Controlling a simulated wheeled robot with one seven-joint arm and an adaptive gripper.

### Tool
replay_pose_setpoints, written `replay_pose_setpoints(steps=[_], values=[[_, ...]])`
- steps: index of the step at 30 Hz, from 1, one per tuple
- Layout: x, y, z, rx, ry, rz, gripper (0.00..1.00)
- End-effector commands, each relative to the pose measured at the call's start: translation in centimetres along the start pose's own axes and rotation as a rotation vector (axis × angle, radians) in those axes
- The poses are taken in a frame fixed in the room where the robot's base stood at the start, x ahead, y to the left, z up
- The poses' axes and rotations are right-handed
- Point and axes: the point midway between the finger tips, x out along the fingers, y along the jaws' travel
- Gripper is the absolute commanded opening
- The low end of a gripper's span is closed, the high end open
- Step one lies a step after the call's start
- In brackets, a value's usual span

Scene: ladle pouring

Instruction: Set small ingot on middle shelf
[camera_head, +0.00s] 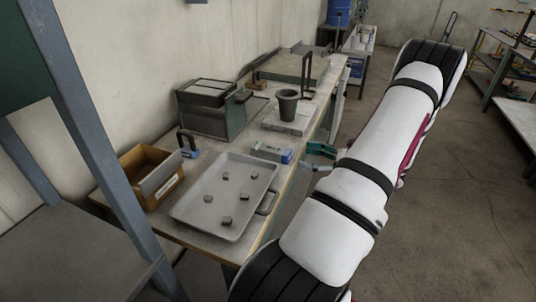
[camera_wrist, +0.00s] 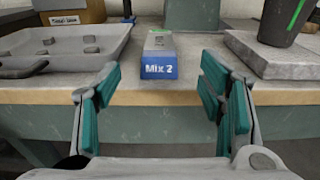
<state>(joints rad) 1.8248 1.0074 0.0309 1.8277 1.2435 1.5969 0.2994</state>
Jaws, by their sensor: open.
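Several small dark ingots lie apart in a shallow grey tray (camera_head: 256,181) on the workbench; one is a small ingot (camera_head: 226,221) near the tray's front. The tray (camera_wrist: 66,48) and a small ingot (camera_wrist: 90,38) also show at the left of the wrist view. My gripper (camera_head: 318,156) is open and empty at the bench's right edge. In the wrist view its teal fingers (camera_wrist: 162,88) are spread apart, facing a blue-and-grey box marked "Mix 2" (camera_wrist: 160,56). I cannot tell which surface is the middle shelf.
A dark crucible (camera_head: 288,104) stands on a slab behind the box. A yellow-brown bin (camera_head: 170,188) stands left of the tray. A blue-grey frame (camera_head: 92,130) with a flat shelf (camera_head: 65,245) fills the left foreground. A rack (camera_head: 500,70) stands at the far right, beyond open floor.

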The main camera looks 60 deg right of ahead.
Motion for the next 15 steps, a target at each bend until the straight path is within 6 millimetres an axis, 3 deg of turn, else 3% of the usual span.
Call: replay_pose_setpoints(steps=[6, 15], values=[[4.2, 0.1, 0.0, 0.0, 0.001, 0.004, 0.63], [6.3, 0.1, 0.0, -0.001, 0.002, 0.003, 0.63]])
